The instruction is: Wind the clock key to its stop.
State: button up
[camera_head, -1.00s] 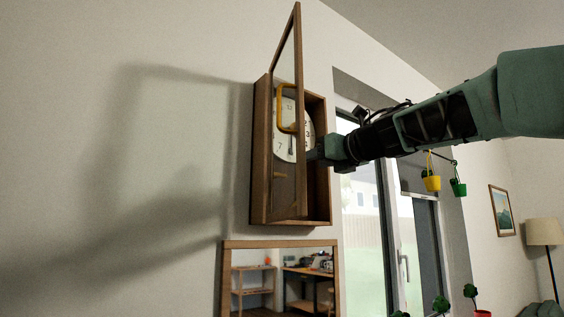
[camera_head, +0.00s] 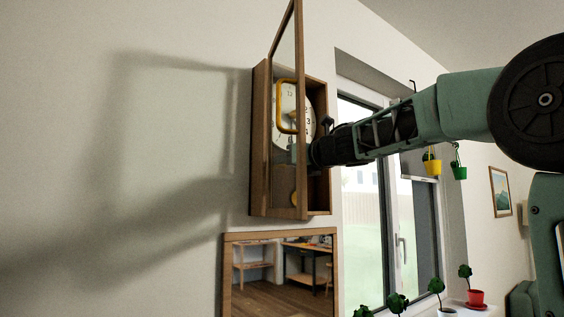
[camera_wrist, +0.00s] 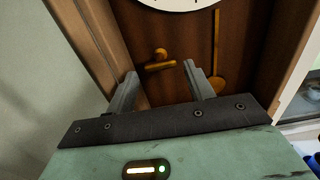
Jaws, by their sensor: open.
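The wooden wall clock (camera_head: 261,150) hangs with its glazed door (camera_head: 300,120) swung open, a yellow handle (camera_head: 280,108) on the door. The white dial (camera_head: 306,118) is partly behind the door; its lower edge shows at the top of the wrist view (camera_wrist: 180,4). The brass clock key (camera_wrist: 160,62) sits on the case's back panel below the dial. My gripper (camera_wrist: 160,80) is open and empty inside the case. Its fingertips are to either side of the key in the wrist view, slightly below it; I see no contact. In the head view the gripper is largely behind the door.
A brass pendulum (camera_wrist: 217,82) hangs right of the key, close to the right finger. The case side walls (camera_wrist: 85,40) flank my gripper. A framed mirror (camera_head: 228,275) is below the clock; a window (camera_head: 360,210) and hanging pots (camera_head: 432,167) are to the right.

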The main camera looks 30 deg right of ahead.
jog(key=shift+w+a, duration=0.1)
jog(key=shift+w, duration=1.8)
jog(key=c, duration=0.7)
